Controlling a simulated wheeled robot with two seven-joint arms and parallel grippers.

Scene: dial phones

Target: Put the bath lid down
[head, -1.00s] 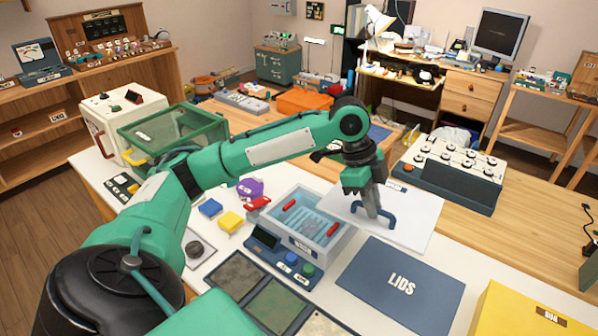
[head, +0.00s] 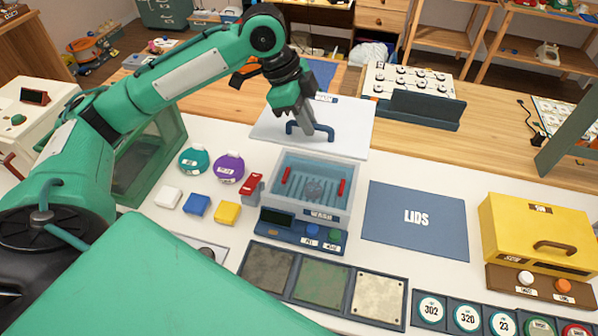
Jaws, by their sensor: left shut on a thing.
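The bath lid (head: 345,112) is a flat white panel with a blue bar handle (head: 324,131). My left gripper (head: 308,127) is shut on that handle from above. The lid lies level behind the bath (head: 345,205), a pale blue open tank with red grips inside and a dark control front. The bath's inside is uncovered. I cannot tell whether the lid touches the table or hangs just above it. A dark blue mat marked LIDS (head: 385,235) lies bare to the right of the bath. My right gripper is not in view.
Purple (head: 229,168) and teal (head: 194,161) round pots and small coloured blocks stand left of the bath. Dark framed plates (head: 322,285) lie in front. A yellow box (head: 500,225) stands right of the mat. A white knobbed console (head: 380,75) is behind.

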